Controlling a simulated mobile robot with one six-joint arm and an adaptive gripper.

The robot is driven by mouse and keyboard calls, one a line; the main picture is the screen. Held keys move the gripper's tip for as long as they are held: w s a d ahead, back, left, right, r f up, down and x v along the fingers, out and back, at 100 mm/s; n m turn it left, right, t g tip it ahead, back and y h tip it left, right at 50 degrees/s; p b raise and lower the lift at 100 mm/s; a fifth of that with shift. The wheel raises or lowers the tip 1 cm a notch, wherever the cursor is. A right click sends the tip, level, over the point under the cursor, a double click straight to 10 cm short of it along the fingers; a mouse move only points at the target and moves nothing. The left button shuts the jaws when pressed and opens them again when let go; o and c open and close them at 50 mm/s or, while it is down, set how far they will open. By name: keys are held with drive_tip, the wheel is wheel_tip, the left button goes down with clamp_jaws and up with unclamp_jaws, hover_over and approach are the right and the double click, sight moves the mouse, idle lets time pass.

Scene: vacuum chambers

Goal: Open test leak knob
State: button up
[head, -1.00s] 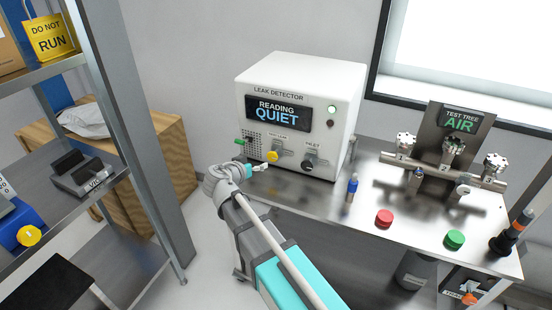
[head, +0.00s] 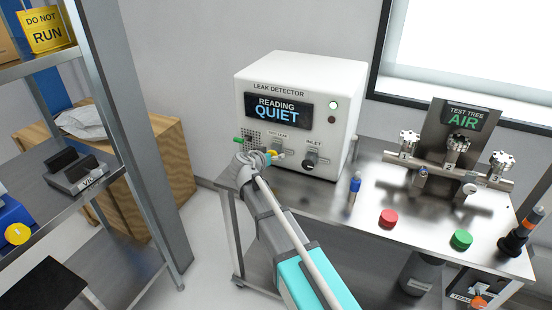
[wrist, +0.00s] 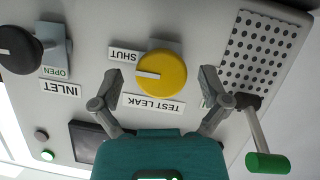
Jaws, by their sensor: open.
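The test leak knob (wrist: 163,72) is round and yellow with a white pointer line. In the wrist view, which is upside down, the pointer lies toward the SHUT label (wrist: 122,56). The TEST LEAK label (wrist: 155,103) is beside the knob. My gripper (wrist: 158,80) is open, with one finger on each side of the knob and visible gaps to it. I cannot tell the depth between fingertips and panel. In the head view my gripper (head: 265,160) is at the front of the leak detector (head: 345,95) and mostly covers the knob. The detector's screen (head: 278,108) reads QUIET.
A green-tipped lever (wrist: 267,163) sticks out on the other side.

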drive_tip(key=shift+w, duration=0.1)
drive_tip(key=c, duration=1.1)
drive_tip(key=shift+o, duration=0.4)
drive_tip(key=shift+d+f, duration=0.1)
drive_tip(key=shift+d, duration=0.35)
drive_tip(key=shift+a, duration=0.2)
drive_tip(key=shift+c, duration=0.6)
drive_tip(key=shift+a, duration=0.15)
